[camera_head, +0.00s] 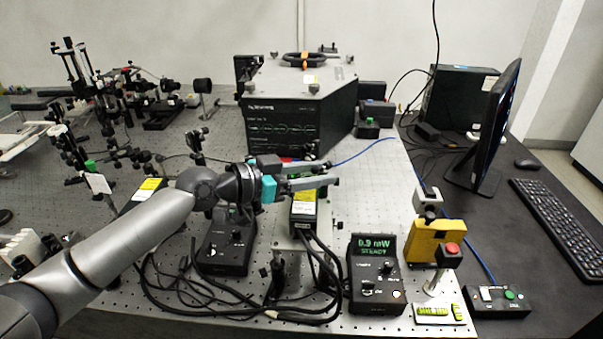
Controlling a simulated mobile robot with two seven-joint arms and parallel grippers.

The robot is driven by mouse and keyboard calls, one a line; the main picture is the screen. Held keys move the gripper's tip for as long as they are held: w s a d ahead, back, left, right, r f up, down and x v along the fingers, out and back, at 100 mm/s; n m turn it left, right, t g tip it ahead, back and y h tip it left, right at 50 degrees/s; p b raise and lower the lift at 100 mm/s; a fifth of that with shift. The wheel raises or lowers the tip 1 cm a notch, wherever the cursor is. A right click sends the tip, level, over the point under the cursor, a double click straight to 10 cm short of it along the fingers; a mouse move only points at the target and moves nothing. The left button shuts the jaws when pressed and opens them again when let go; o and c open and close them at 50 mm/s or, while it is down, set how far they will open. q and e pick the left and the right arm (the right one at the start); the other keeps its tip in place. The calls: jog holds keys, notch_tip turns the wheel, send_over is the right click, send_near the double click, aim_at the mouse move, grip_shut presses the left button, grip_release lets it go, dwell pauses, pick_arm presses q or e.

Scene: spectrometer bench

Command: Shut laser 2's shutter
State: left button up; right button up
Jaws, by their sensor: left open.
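My left gripper (335,173) reaches in from the left and is open, its two grey fingers pointing right. Its fingers are over the rear part of a black laser head with a yellow label (304,203), which has cables at its near end. I cannot read which one is laser 2, and no shutter position can be made out. My right gripper is out of view.
A black meter (376,275) reads 0.9 mW, STEADY. A black control box (226,248) stands left amid loose cables. A yellow block (437,240) and a red button (452,249) stand at right. A large dark spectrometer (293,125) stands behind; optics posts crowd the left.

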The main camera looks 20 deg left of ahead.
pick_arm(q)
jog(key=b+v, duration=0.2)
jog(key=v, duration=1.3)
jog(key=shift+a, duration=0.1)
dwell(0.6)
